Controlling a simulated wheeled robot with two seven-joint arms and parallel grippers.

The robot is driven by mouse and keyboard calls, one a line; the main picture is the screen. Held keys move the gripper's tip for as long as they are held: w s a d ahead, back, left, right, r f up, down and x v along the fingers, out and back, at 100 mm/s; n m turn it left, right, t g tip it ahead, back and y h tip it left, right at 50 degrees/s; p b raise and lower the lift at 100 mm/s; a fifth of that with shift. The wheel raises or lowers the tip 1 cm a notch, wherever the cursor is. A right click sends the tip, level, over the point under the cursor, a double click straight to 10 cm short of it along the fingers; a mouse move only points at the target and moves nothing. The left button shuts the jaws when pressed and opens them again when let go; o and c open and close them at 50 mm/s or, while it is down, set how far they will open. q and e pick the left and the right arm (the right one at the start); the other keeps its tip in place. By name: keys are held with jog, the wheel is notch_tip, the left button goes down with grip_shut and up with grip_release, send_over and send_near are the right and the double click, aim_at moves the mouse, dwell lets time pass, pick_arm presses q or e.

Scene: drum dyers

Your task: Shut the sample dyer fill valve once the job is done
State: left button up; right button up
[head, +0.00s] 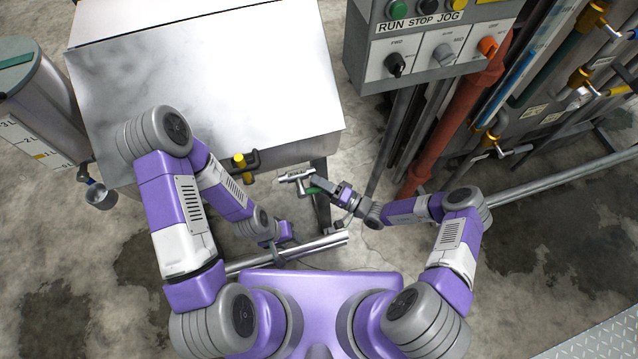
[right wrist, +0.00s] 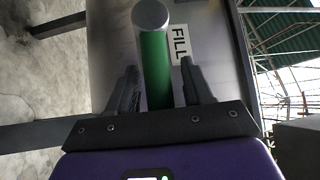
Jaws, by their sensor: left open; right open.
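The fill valve shows in the head view as a silver fitting (head: 297,175) below the front edge of the steel-topped dyer. Its green handle (head: 314,190) is beside my right gripper (head: 318,184). In the right wrist view the green handle (right wrist: 155,68), with a round grey end, lies between the two open fingers of my right gripper (right wrist: 160,88). I cannot tell whether the fingers touch it. A white FILL label (right wrist: 181,44) is behind the handle. My left gripper (head: 276,250) is open and low, near the steel pipes, with its fingertips hard to make out.
The dyer's steel top (head: 205,75) fills the upper left. A yellow-capped fitting (head: 239,161) is left of the valve. A RUN/STOP/JOG control box (head: 430,45) hangs upper right, above a red pipe (head: 440,135). Steel pipes (head: 310,247) run just in front of my base.

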grip_shut()
dwell(0.4)
